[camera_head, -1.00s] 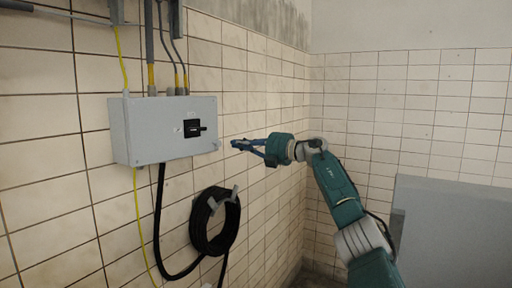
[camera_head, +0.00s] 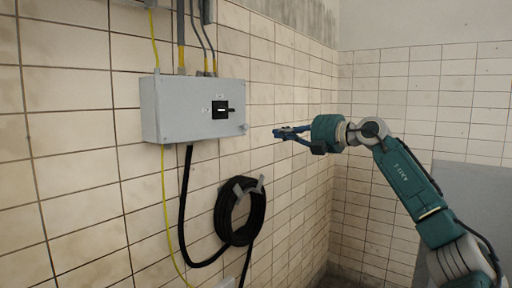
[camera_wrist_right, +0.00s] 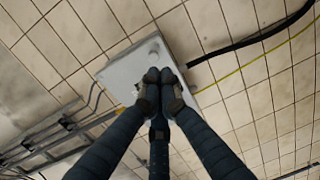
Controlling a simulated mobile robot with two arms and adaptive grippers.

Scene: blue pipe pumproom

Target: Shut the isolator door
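The isolator (camera_head: 180,110) is a light grey box on the tiled wall, left of centre in the head view. Its front carries a black rotary switch (camera_head: 221,109) and a small round knob near the lower right corner. The front looks flat against the box, with no gap visible. My right gripper (camera_head: 277,132) is to the right of the box, apart from it, with its fingertips together and nothing held. In the right wrist view, the shut fingertips (camera_wrist_right: 159,76) overlap the box (camera_wrist_right: 125,75) and hide part of it. My left gripper is out of view.
A coiled black cable (camera_head: 240,212) hangs on a wall bracket below the box. Conduits (camera_head: 181,38) enter from above, and a yellow-green wire (camera_head: 170,210) runs down the wall. A grey panel (camera_head: 475,190) stands at the right. The space around my gripper is clear.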

